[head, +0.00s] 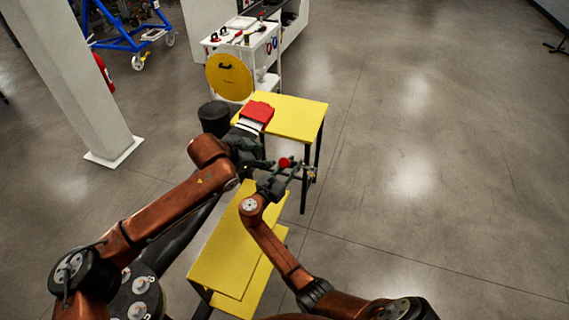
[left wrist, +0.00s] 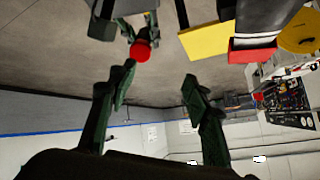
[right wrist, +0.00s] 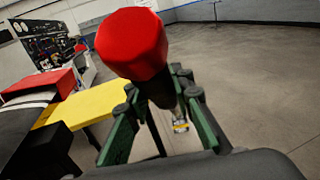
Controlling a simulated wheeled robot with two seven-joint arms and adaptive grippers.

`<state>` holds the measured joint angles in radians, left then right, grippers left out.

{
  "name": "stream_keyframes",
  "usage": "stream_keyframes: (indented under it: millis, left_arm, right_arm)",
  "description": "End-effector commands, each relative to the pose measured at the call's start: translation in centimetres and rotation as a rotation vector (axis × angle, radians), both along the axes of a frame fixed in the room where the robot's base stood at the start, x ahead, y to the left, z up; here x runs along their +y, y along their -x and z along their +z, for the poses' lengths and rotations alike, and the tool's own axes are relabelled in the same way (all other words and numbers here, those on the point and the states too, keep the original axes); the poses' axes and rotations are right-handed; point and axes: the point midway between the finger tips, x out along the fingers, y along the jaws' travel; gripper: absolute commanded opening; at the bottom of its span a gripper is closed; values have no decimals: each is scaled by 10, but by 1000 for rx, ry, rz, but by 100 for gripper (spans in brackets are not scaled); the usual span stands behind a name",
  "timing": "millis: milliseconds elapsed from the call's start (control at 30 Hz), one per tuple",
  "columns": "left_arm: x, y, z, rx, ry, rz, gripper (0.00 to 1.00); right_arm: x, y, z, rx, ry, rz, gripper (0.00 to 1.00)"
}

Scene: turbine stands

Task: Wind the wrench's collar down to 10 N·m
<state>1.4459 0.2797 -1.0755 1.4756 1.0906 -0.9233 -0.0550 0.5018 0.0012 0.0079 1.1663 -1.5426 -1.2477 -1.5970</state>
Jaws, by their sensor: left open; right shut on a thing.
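The wrench shows its red faceted end (right wrist: 132,43) large in the right wrist view, with a dark shaft running down from it. A small metallic and yellowish end (right wrist: 180,124) shows beyond the fingers. My right gripper (right wrist: 160,108) is shut on the wrench and holds it in the air. The red end also shows in the head view (head: 284,162) and in the left wrist view (left wrist: 140,50). My left gripper (left wrist: 155,88) is open and empty, with the red end ahead of its fingers and apart from them. The collar's scale cannot be read.
A yellow table (head: 300,118) bears a red block (head: 258,111) near its left edge. A lower yellow stand (head: 215,265) lies nearer me. A white tool cart (head: 262,45) and a round yellow disc (head: 229,76) stand behind. The floor to the right is free.

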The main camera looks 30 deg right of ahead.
Motion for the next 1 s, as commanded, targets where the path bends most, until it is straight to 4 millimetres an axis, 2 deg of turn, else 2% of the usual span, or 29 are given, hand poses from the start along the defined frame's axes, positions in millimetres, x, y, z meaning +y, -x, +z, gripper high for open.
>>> stream_keyframes:
  millis: [100, 267, 1000]
  left_arm:
    - [-12, 18, -7, -17, -68, -36, 45]
    - [-19, 27, -14, -23, -108, -54, 45]
    - [-65, 5, -66, -21, -109, -53, 45]
  right_arm:
    - [0, -1, 3, -4, 4, 1, 0]
    - [0, -1, 3, -4, 4, 1, 0]
    - [0, -1, 3, -4, 4, 1, 0]
